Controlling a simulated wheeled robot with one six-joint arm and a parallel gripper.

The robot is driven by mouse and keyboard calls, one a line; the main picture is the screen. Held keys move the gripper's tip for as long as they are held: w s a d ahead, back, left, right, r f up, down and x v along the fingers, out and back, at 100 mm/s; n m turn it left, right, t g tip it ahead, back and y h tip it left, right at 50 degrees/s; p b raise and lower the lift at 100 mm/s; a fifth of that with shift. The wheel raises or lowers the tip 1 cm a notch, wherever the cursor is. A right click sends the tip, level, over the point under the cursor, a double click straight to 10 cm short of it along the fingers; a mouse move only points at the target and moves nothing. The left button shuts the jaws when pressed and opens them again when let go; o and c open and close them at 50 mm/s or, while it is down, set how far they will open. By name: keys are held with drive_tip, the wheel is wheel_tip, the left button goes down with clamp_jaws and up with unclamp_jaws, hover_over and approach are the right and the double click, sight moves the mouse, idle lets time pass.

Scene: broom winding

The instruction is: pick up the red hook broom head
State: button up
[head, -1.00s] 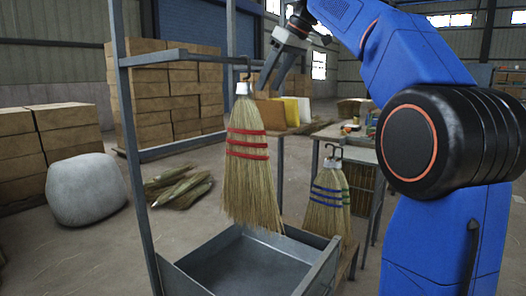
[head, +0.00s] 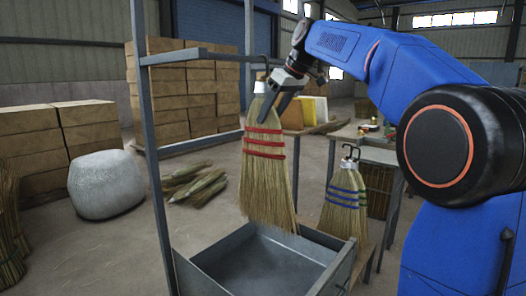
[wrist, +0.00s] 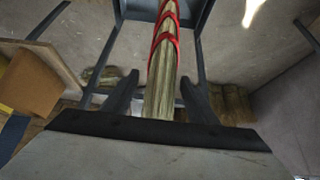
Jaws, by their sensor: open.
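The red hook broom head (head: 267,165) has straw bristles and three red bands. It hangs upright below the grey rack bar by a hook at its top. My gripper (head: 271,106) is open at its upper part, below the hook. In the wrist view the red-banded broom (wrist: 165,60) runs between the two spread fingers of my gripper (wrist: 160,82). I cannot tell whether either finger touches the straw.
A grey metal tray (head: 215,285) stands below the broom. Brooms with blue and green bands (head: 341,205) stand at the right by a table (head: 375,155). The grey rack post (head: 150,150) is on the left. A pale rounded block (head: 105,185) sits on the floor.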

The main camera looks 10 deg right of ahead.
sight(266, 125)
drive_tip(key=shift+s+x, duration=0.1)
drive_tip(key=shift+x, duration=1.1)
drive_tip(key=shift+s+x, duration=0.15)
drive_tip(key=shift+x, duration=1)
drive_tip(key=shift+f, duration=0.2)
clamp_jaws()
